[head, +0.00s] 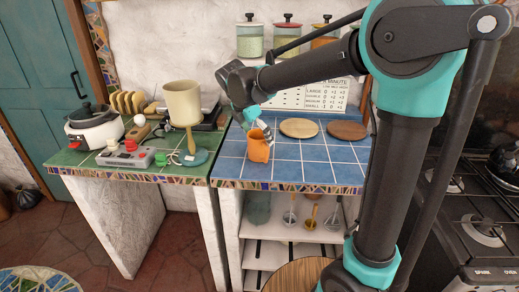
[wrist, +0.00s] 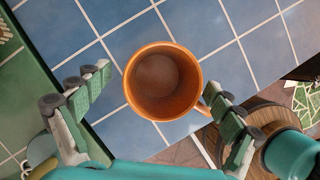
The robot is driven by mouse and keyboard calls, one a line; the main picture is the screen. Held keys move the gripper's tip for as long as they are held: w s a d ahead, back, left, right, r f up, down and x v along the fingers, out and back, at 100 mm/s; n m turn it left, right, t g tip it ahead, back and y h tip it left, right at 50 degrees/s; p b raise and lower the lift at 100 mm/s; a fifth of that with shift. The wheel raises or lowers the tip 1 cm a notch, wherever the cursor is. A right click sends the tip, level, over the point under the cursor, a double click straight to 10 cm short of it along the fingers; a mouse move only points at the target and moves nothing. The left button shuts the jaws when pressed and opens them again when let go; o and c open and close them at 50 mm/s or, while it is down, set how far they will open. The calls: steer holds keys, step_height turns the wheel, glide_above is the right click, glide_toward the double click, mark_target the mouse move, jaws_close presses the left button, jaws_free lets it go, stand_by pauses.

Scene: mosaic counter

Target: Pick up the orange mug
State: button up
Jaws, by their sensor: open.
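The orange mug (head: 259,146) stands on the blue tiled counter (head: 289,173), near its front left part. In the wrist view the mug (wrist: 163,80) is seen from above, with its round mouth open, its inside empty and its handle at the lower right. My gripper (wrist: 163,101) is open, with one finger to the left of the mug and one to the lower right by the handle. Neither finger is clearly touching the mug. In the head view my gripper (head: 258,121) is just above and behind the mug, and its fingers are partly hidden.
Two round wooden boards (head: 299,128) (head: 347,130) lie on the blue counter to the right. Jars stand on a shelf behind. A stove is at right.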

steer(key=shift+x, duration=1.85)
steer(key=shift+s+d, duration=0.1)
steer(key=shift+s, duration=0.05)
steer(key=c, duration=1.5)
